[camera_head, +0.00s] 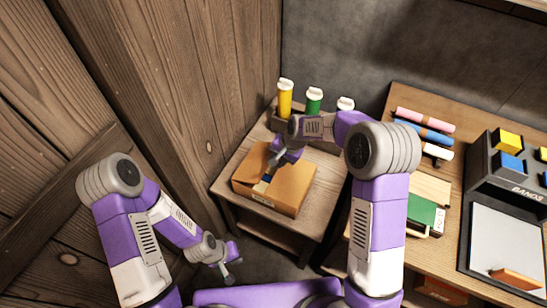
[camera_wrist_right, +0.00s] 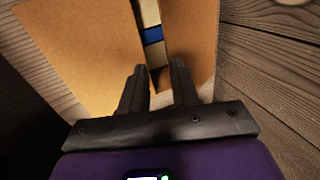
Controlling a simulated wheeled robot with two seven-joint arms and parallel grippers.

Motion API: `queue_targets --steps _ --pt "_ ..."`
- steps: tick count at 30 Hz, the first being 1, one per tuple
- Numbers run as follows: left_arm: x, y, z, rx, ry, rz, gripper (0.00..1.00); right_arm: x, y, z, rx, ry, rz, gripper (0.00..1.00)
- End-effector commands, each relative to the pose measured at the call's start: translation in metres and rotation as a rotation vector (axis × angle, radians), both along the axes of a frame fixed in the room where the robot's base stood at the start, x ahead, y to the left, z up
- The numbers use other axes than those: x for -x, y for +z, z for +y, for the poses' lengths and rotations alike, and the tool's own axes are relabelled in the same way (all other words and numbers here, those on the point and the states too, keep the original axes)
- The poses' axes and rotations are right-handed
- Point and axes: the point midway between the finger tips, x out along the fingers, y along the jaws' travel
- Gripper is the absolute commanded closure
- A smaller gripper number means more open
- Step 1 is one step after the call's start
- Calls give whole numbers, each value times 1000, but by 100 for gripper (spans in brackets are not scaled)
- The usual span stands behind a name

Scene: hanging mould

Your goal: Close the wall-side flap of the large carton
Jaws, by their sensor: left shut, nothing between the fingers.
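The large carton (camera_head: 273,197) is a brown box on the small wooden table near the plank wall. Its wall-side flap (camera_head: 253,161) shows as a lighter panel at the left, its exact angle hard to judge. My right gripper (camera_head: 268,176) is over the carton top and hides part of it. In the right wrist view its two fingers (camera_wrist_right: 157,72) are apart with nothing between them, over two cardboard panels; a strip with a blue part (camera_wrist_right: 152,35) shows in the gap between these. My left gripper (camera_head: 229,276) is shut and empty, low at the left, away from the carton.
Yellow (camera_head: 285,98) and green (camera_head: 314,101) bottles with white caps stand in a holder behind the carton. A workbench (camera_head: 430,189) with coloured rolls and a dark organiser (camera_head: 497,166) is at the right. The plank wall (camera_head: 215,70) rises close at the left of the table.

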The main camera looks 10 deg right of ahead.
Motion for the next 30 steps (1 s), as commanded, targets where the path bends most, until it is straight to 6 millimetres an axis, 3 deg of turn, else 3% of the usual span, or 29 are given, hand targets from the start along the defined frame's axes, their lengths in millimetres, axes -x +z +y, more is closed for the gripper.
queue_targets --steps 8,25,30 --pt "0 6 0 0 0 0 100 7 9 -11 0 0 -1 70" --pt "0 7 0 0 0 0 100 7 10 -12 0 0 -1 70" --pt "0 14 0 0 0 0 100 10 27 -16 -1 -1 -3 70"
